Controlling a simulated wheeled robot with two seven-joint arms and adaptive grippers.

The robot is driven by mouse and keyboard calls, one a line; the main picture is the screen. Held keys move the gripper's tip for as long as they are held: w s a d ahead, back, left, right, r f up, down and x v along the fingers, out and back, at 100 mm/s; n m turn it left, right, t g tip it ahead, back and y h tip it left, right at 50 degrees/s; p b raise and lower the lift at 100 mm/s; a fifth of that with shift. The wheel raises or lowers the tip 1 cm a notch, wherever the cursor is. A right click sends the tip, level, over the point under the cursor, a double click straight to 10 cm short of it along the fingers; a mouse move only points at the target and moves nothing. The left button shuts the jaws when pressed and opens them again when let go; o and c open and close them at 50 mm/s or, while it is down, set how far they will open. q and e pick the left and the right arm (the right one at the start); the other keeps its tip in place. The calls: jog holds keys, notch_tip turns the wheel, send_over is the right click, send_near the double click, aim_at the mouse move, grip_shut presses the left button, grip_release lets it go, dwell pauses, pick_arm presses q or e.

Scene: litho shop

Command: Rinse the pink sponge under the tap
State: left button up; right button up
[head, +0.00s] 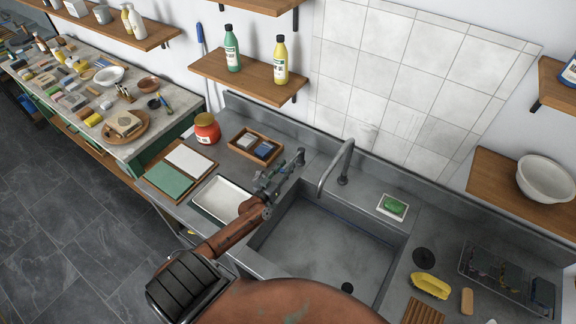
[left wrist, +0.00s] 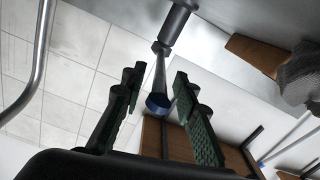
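The tap spout (head: 337,168) arches over the sink (head: 330,240), and no water shows. My left gripper (head: 270,184) is just left of the tap, above the sink's back left corner. In the left wrist view its two dark fingers (left wrist: 158,88) are apart. A grey tapered lever with a blue end (left wrist: 158,104), seemingly the tap's handle, shows between them; I cannot tell whether they touch it. The spout also shows in the left wrist view (left wrist: 36,60). I cannot make out a pink sponge. My right gripper is not in view.
A green soap in a dish (head: 393,208), a yellow brush (head: 430,286) and a rack (head: 505,280) are right of the sink. A white tray (head: 222,198), a red jar (head: 207,128) and a wooden box (head: 255,146) are left. Bottles stand on a shelf (head: 248,78) above.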

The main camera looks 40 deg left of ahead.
pick_arm(q)
jog(key=shift+w+a, duration=0.1)
jog(key=shift+w, duration=0.65)
jog(key=shift+c, duration=0.6)
grip_shut()
